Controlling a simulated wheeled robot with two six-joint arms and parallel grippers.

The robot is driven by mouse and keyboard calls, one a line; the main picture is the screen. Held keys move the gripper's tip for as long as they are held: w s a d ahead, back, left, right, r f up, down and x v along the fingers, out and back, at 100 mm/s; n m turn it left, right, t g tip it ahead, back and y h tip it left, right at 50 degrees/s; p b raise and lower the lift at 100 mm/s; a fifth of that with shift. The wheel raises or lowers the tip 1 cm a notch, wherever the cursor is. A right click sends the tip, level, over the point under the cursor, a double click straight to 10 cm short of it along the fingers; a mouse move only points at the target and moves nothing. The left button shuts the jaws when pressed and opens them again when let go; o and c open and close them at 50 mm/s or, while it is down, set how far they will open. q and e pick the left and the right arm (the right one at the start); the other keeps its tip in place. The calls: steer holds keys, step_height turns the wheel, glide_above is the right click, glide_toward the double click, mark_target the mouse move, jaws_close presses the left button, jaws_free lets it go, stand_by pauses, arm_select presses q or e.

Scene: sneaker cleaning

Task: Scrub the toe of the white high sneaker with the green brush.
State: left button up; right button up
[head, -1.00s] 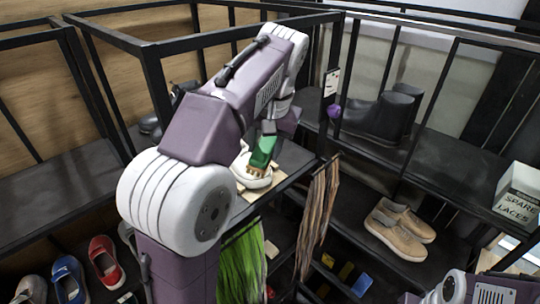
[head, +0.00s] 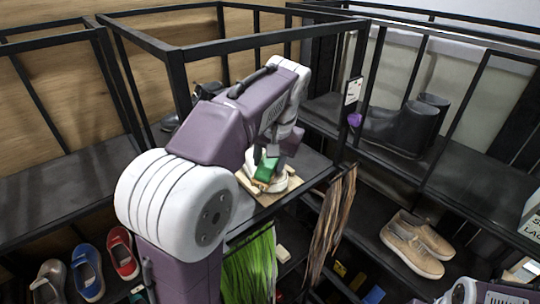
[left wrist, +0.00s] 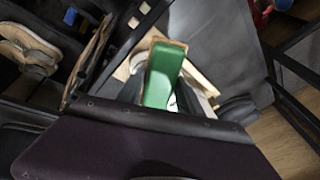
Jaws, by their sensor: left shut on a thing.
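My left gripper (head: 273,157) is shut on the green brush (head: 265,170) over a shelf. The brush is tilted and lies low over the white sneaker (head: 280,184), of which only a pale rounded part shows; my arm and the brush hide the rest. I cannot tell whether the bristles touch the toe. In the left wrist view the green brush (left wrist: 163,76) points away from the gripper, with white patches of the shoe around it. My right gripper is not in view.
A pale wooden board (head: 265,198) lies under the sneaker. Black shelf posts and rails stand close around it. Green strands (head: 250,268) and brown strips (head: 332,215) hang below the front edge. Tan shoes (head: 415,243) and dark boots (head: 405,125) sit to the right.

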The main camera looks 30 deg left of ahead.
arm_select(q)
steer(key=shift+s, duration=0.3)
steer(key=shift+w+a, duration=0.1)
steer(key=shift+w, duration=0.2)
steer(key=shift+s+f+b, duration=0.15)
steer(key=shift+f+b, duration=0.15)
steer(key=shift+a+f, duration=0.15)
steer(key=shift+f, duration=0.15)
steer(key=shift+f+b, duration=0.25)
steer(key=shift+b, duration=0.1)
